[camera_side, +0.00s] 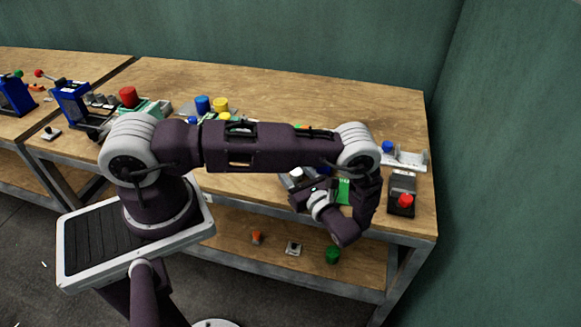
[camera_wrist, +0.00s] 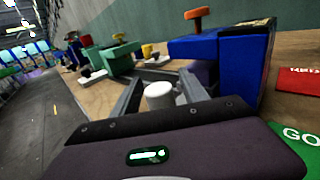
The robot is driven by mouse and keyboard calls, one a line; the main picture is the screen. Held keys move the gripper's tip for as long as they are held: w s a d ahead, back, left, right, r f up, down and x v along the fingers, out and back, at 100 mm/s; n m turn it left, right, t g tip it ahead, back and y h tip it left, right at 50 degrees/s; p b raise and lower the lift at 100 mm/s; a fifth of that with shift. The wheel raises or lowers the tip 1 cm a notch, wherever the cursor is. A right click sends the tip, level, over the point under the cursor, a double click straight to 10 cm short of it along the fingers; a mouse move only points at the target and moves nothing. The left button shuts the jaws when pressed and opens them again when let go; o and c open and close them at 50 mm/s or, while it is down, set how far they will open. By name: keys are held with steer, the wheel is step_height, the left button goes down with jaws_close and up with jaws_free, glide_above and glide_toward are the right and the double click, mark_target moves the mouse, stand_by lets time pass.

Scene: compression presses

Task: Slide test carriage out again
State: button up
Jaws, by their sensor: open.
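A blue press (camera_wrist: 230,55) with an orange handle (camera_wrist: 198,13) stands just beyond my gripper in the wrist view. In the side view it is mostly hidden behind my arm. A white round knob (camera_wrist: 158,95), which looks like the test carriage's handle, stands between my gripper's grey fingers (camera_wrist: 160,84). The fingers are open on either side of it, and I cannot tell whether either touches it. The rest of the carriage is hidden. In the side view my gripper (camera_side: 297,184) is low at the table's front edge.
A green GO pad (camera_wrist: 294,148) and a red pad (camera_wrist: 301,82) lie to the right in the wrist view. A box with a red button (camera_side: 401,199) stands at the table's right end. Green presses (camera_wrist: 110,55) stand farther left. The wall is behind.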

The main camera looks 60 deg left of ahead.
steer(key=shift+a, duration=0.3)
jaws_close()
stand_by(1.2)
